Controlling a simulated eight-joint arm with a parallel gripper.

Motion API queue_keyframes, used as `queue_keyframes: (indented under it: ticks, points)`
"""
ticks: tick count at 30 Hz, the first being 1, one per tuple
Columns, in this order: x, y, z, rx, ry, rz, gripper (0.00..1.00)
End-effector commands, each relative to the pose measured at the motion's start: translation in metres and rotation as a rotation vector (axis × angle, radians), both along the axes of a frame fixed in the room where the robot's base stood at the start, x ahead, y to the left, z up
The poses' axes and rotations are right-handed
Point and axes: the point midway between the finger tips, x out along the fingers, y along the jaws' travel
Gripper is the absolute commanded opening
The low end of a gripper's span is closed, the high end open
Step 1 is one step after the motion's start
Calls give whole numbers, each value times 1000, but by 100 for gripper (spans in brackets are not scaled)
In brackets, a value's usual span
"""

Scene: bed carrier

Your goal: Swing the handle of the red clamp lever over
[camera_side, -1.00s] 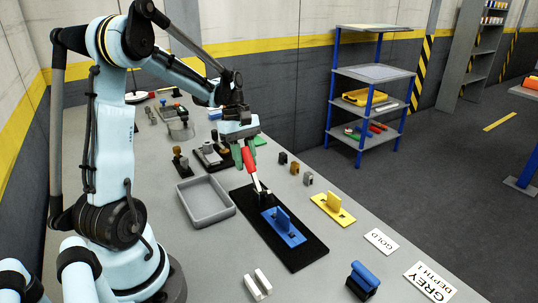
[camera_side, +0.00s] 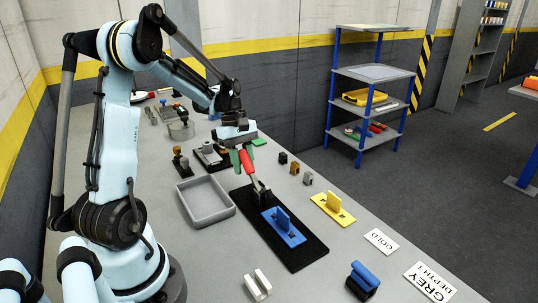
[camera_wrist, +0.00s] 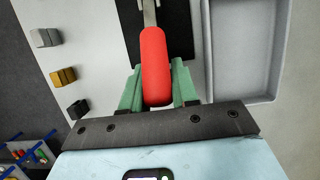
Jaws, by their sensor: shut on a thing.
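The red clamp lever handle (camera_side: 246,160) stands tilted on a metal arm that rises from the far end of a black base plate (camera_side: 295,256). In the wrist view the red handle (camera_wrist: 155,65) lies between the green fingers of my gripper (camera_wrist: 158,82). My gripper (camera_side: 240,160) is shut on the handle in the side view. A blue block with an upright fin (camera_side: 284,228) sits on the same black plate in front of the lever. The lever's pivot is partly hidden.
A grey tray (camera_side: 229,212) lies left of the plate. A yellow block (camera_side: 333,209), small blocks (camera_side: 295,168) and GOLD (camera_side: 381,241) and GREY DEPTH (camera_side: 431,281) cards lie to the right. A white piece (camera_side: 257,287) and a blue-black piece (camera_side: 362,281) are in front.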

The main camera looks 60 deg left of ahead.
Motion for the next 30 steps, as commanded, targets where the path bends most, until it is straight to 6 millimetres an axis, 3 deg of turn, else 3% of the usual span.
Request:
queue_keyframes:
  ticks: [30]
  points:
    - [0, 5, -17, -1, -2, -2, 0]
